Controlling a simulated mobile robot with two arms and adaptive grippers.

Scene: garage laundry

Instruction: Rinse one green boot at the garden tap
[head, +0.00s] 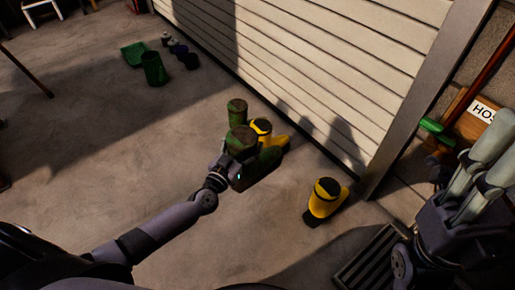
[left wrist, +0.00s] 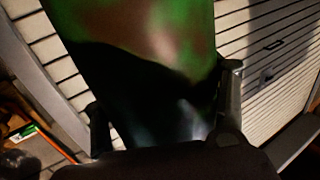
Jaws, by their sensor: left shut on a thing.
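My left gripper (head: 232,170) is shut on a green boot (head: 241,138) with brown, muddy-looking patches. In the left wrist view the boot's shaft (left wrist: 150,45) fills the space between the two fingers. I cannot tell whether its sole touches the floor. A second green boot (head: 237,106) shows just behind it, partly hidden. My right gripper (head: 482,165) is at the right edge, with pale grey fingers; its opening is unclear. I cannot make out the tap; a wooden board with a sign reading "HOS" (head: 482,110) is at the right wall, partly cut off.
One yellow boot (head: 262,127) stands close behind the held boot; another (head: 326,196) stands apart to the right. A dark floor grate (head: 370,258) lies at lower right. Green containers (head: 154,70) stand far back by the shutter (head: 320,60). The left floor is mostly clear.

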